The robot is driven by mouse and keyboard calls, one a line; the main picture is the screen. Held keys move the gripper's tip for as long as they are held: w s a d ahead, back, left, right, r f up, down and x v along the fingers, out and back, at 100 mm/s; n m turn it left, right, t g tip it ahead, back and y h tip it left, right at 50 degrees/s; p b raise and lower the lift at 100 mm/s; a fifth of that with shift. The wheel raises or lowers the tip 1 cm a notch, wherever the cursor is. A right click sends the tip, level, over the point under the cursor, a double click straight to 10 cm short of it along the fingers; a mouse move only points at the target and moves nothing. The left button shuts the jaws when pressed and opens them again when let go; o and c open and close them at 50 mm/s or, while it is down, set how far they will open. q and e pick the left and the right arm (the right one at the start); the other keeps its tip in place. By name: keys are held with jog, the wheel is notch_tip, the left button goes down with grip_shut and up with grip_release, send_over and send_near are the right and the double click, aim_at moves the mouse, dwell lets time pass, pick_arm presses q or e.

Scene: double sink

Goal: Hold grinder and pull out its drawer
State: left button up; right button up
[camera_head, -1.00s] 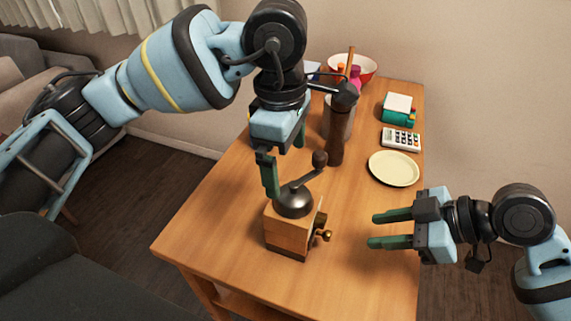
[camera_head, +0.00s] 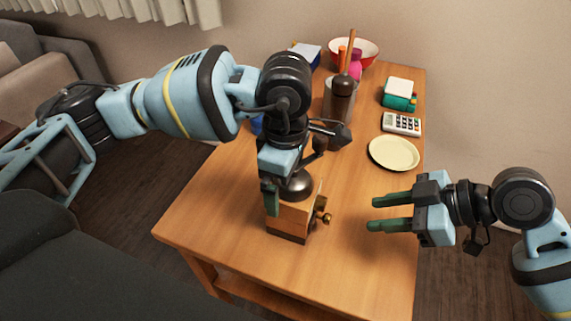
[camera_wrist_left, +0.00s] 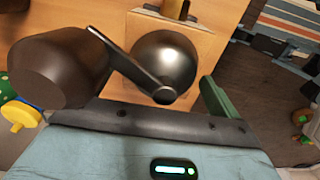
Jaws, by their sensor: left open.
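The grinder (camera_head: 287,222) is a wooden box with a dark metal dome and a crank, standing upright near the front of the table. Its drawer front with a brass knob (camera_head: 327,218) faces right, and the drawer looks shut. My left gripper (camera_head: 283,195) is open and comes down over the grinder's top, one green finger at the box's left side; its other finger is hidden. In the left wrist view the dome (camera_wrist_left: 166,62) and dark crank knob (camera_wrist_left: 62,70) lie just ahead of the gripper. My right gripper (camera_head: 390,212) is open and empty, right of the drawer knob.
The wooden table (camera_head: 215,215) has clear room left of the grinder and between it and my right gripper. A yellow plate (camera_head: 394,153), a calculator (camera_head: 402,123), a brown pepper mill (camera_head: 341,100) and a red-and-white bowl (camera_head: 354,50) stand farther back.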

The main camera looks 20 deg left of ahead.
pick_arm(q)
jog(key=shift+f, duration=0.3)
jog(key=c, duration=1.3)
jog(key=o, duration=0.6)
jog(key=c, duration=0.4)
jog(key=shift+o, duration=0.2)
pick_arm(e)
jog(key=shift+o, duration=0.5)
jog(key=shift+d+f+y, duration=0.45)
jog(key=shift+d+y, duration=0.35)
jog(key=shift+d, duration=0.1)
jog(key=shift+d+f+y, duration=0.45)
jog(key=shift+d+y, duration=0.35)
jog(key=shift+d, duration=0.05)
